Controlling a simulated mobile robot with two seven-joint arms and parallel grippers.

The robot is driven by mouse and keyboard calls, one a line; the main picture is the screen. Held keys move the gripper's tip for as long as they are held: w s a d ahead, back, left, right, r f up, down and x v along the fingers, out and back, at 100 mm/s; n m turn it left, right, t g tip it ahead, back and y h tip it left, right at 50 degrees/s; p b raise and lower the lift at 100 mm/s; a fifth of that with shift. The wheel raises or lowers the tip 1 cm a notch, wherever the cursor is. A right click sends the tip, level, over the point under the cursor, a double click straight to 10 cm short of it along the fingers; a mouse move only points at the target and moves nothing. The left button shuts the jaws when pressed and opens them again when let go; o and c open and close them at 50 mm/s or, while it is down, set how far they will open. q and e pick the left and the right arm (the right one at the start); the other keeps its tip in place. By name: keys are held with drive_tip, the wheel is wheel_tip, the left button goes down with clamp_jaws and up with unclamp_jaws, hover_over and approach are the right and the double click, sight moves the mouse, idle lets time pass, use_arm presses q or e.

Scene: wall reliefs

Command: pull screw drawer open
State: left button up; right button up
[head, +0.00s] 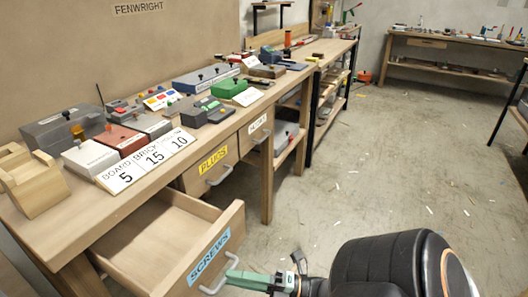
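The screw drawer (160,240), wooden with a blue SCREWS label (208,257) on its front, stands pulled well out from under the workbench at the lower left. Its inside shows as bare wood. A grey bar handle (217,284) is on its front. My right gripper (232,277), with green fingers, comes in from the lower right. Its fingertips are at the handle and look closed together on it. My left gripper is not in view.
The workbench (60,222) above holds several boxes, number cards and a wooden block stand (32,180). Two shut drawers, one labelled PLUGS (213,159), lie further along. The concrete floor (390,165) to the right is open, with small scraps.

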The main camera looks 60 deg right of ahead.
drive_tip(key=v, duration=1)
drive_tip(key=shift+w+f, duration=0.1)
drive_tip(key=w+a+f+m+g+h, duration=0.2)
drive_tip(key=w+a+f+m+h, duration=0.5)
drive_tip(key=m, duration=0.6)
drive_tip(key=a+f+m+g+y, duration=0.1)
drive_tip(key=a+f+m+g, duration=0.2)
drive_tip(key=a, duration=0.5)
drive_tip(key=a+f+m+g, duration=0.1)
drive_tip(key=a+m+g, duration=0.3)
drive_tip(key=a+m, duration=0.3)
use_arm(q)
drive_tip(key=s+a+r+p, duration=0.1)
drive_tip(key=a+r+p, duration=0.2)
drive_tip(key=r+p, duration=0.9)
drive_tip(key=p, duration=0.4)
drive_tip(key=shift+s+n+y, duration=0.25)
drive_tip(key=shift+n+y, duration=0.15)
use_arm(e)
wheel_tip(320, 180, up, 12)
drive_tip(key=d, duration=0.2)
drive_tip(key=shift+s+d+r+n+t+h, duration=0.2)
drive_tip(key=shift+s+d+n+t+h, duration=0.15)
drive_tip(key=shift+s, duration=0.1)
